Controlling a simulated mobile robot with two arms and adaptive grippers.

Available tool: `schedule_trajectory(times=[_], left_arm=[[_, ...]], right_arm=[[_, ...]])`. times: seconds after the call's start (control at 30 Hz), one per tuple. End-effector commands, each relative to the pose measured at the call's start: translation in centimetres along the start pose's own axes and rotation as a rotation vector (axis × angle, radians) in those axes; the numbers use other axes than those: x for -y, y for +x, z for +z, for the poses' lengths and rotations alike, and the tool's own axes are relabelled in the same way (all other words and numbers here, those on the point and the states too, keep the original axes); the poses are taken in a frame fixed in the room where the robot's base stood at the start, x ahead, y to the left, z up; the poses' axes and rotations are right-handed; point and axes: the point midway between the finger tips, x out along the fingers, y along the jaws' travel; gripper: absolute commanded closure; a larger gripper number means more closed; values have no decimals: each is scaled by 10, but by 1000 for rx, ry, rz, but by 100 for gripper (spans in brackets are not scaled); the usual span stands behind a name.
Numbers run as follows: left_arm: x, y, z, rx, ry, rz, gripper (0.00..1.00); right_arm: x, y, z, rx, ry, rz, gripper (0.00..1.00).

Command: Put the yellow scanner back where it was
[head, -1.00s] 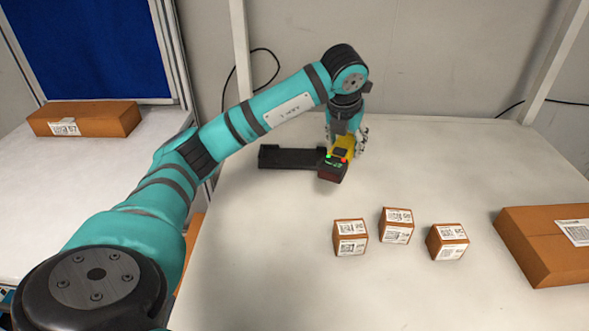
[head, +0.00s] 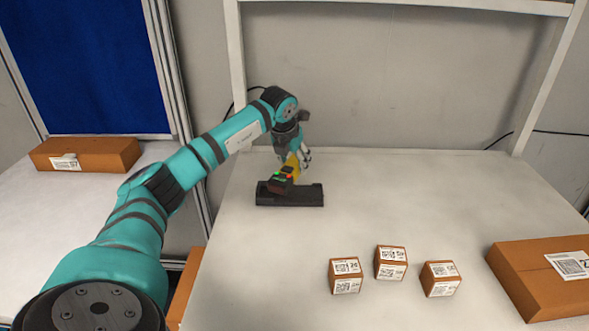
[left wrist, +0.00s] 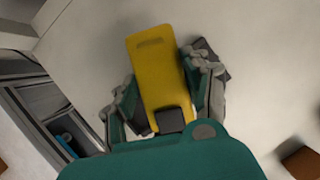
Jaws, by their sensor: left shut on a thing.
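The yellow scanner (head: 293,166) with its dark head (head: 279,184) is held in my left gripper (head: 303,161). In the left wrist view the scanner (left wrist: 157,70) lies between the two fingers of the left gripper (left wrist: 165,90), which are shut on it. The black cradle (head: 305,195) lies flat on the table. In the head view the scanner's head overlaps the cradle's left and middle part; I cannot tell whether they touch. Part of the cradle is hidden behind the scanner. My right gripper is not in view.
Several small boxes stand ahead on the white table (head: 230,270), one of them a barcoded box (head: 391,262). A large box (head: 535,285) lies at the right edge. Another box (head: 88,154) is on the left-hand table. The table right of the cradle is clear.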

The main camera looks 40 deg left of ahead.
Motion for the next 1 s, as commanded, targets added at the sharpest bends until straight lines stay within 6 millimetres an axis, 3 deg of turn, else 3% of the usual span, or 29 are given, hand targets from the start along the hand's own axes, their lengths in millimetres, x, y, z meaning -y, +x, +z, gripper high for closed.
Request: schedule_trajectory(times=[0.2, 0.83, 0.87, 1.0], left_arm=[[3, 27, -13, -6, 5, -1, 93], [4, 40, -18, -4, 5, -1, 93], [3, 40, -19, -5, 5, -1, 50], [3, 39, -18, -5, 5, -1, 32]], right_arm=[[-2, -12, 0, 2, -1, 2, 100], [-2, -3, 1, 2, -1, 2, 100], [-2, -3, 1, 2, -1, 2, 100], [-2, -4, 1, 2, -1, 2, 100]])
